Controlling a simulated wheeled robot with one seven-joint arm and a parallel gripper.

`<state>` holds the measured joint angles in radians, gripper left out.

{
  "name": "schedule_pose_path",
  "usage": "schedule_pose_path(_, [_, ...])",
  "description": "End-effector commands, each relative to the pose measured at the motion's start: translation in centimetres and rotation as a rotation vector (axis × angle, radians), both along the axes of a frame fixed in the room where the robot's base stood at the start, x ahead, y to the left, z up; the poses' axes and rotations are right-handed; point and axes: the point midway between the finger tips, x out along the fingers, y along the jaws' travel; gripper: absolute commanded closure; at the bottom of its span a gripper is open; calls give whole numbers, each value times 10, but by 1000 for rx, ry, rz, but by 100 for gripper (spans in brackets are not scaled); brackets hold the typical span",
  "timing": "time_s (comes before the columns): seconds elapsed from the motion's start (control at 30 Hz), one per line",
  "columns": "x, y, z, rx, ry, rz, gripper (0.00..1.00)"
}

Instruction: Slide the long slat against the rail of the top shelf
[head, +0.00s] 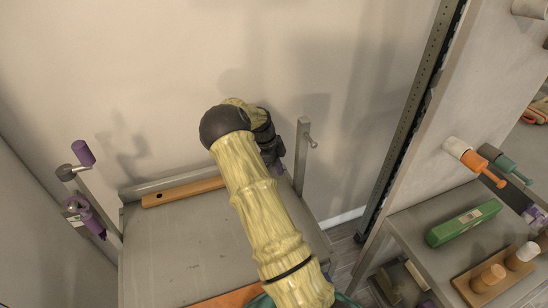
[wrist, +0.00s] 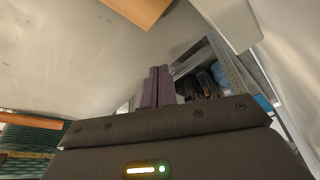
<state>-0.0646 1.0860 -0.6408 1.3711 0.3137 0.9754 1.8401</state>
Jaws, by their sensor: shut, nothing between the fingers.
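The long wooden slat (head: 182,192) lies on the grey top shelf (head: 180,250), near and roughly along the raised rail (head: 160,183) at its back edge. My arm hides the slat's right end in the head view, and I cannot tell whether slat and rail touch. An end of a wooden piece, likely the slat, shows at the top of the wrist view (wrist: 143,8). My gripper (wrist: 156,84) has its purple fingers together with nothing between them, apart from that piece. In the head view my arm largely hides it, near the shelf's back right corner.
A post (head: 301,155) with a knob stands at the shelf's back right corner. Purple-handled fittings (head: 84,153) are at the left posts. Another wooden board (head: 228,298) shows at the front. The shelf's middle left is clear.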

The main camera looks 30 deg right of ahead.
Motion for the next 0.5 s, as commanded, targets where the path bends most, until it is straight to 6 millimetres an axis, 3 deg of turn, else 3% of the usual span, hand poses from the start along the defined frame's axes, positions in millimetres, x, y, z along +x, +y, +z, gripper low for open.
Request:
schedule_pose_path(0.1, [-1,-1,-15,0,-1,1,100])
schedule_pose_path(0.3, [20,20,-14,0,-2,2,100])
schedule_pose_path(0.5, [25,26,-15,0,-1,1,100])
